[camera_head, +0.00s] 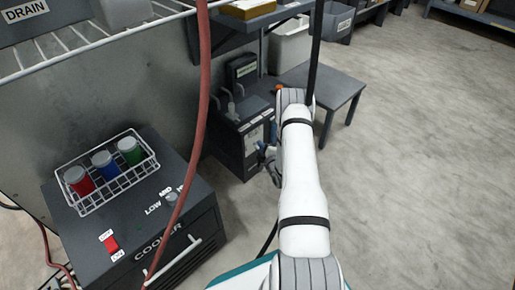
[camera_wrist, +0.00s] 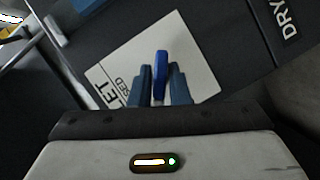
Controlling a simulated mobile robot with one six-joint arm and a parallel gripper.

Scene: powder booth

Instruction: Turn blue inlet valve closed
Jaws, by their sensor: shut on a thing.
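The blue inlet valve handle (camera_wrist: 160,62) stands between the two blue-grey fingers of my gripper (camera_wrist: 160,75) in the wrist view. My gripper is shut on it. A white label (camera_wrist: 205,80) lies behind the handle on the dark face of a unit; only "LET" and "SED" can be read, and the fingers cover part of it. In the head view my gripper (camera_head: 265,149) is at the front of the dark unit (camera_head: 232,135), partly behind my white arm. The valve handle cannot be told apart there.
A cooler (camera_head: 140,215) with a wire basket of red, blue and green jars stands at left. A red hose (camera_head: 204,85) hangs in front of it. A small grey table (camera_head: 335,82) stands behind my arm. The floor at right is clear.

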